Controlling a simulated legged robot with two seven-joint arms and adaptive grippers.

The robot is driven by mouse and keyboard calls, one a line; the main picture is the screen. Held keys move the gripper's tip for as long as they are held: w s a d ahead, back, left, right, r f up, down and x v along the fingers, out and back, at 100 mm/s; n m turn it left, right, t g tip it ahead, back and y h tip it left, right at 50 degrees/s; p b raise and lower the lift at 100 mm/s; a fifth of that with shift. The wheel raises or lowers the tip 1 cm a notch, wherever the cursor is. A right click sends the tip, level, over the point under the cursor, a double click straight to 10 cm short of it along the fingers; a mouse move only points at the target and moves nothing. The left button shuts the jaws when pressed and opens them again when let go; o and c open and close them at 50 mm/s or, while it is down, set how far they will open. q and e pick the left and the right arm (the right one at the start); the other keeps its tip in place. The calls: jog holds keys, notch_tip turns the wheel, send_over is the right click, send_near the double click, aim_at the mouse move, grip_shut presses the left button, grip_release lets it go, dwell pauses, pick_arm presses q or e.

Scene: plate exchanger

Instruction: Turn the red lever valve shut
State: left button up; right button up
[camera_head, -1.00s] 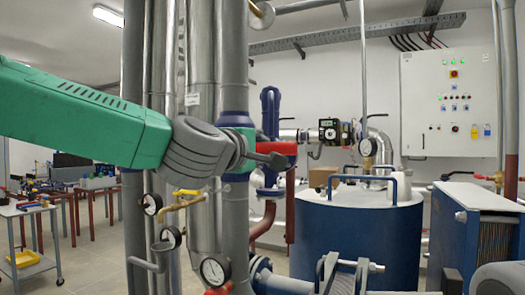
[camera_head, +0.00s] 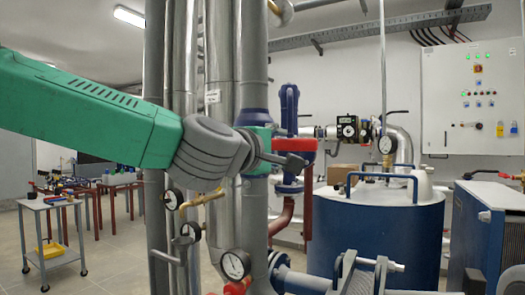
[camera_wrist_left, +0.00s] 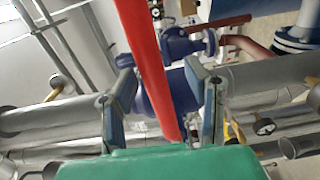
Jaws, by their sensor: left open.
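The red lever (camera_head: 296,145) sticks out to the right from the grey vertical pipe with blue valve parts in the head view. My left gripper (camera_head: 285,160) is at the lever, partly in front of it, and hides its inner end. In the left wrist view the red lever (camera_wrist_left: 150,65) runs between the two spread fingers of my left gripper (camera_wrist_left: 165,105). Gaps show on both sides of it, so the gripper is open around the lever. The lever's lower end meets the green gripper body's edge in that view. My right gripper is not seen.
Grey vertical pipes (camera_head: 222,120) stand close to my left arm. A pressure gauge (camera_head: 235,264) and yellow valve handle (camera_head: 203,200) sit below the gripper. A blue tank (camera_head: 375,235) stands to the right.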

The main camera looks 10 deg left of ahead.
pick_arm(q)
jog(key=v, duration=1)
jog(key=shift+s, duration=0.4)
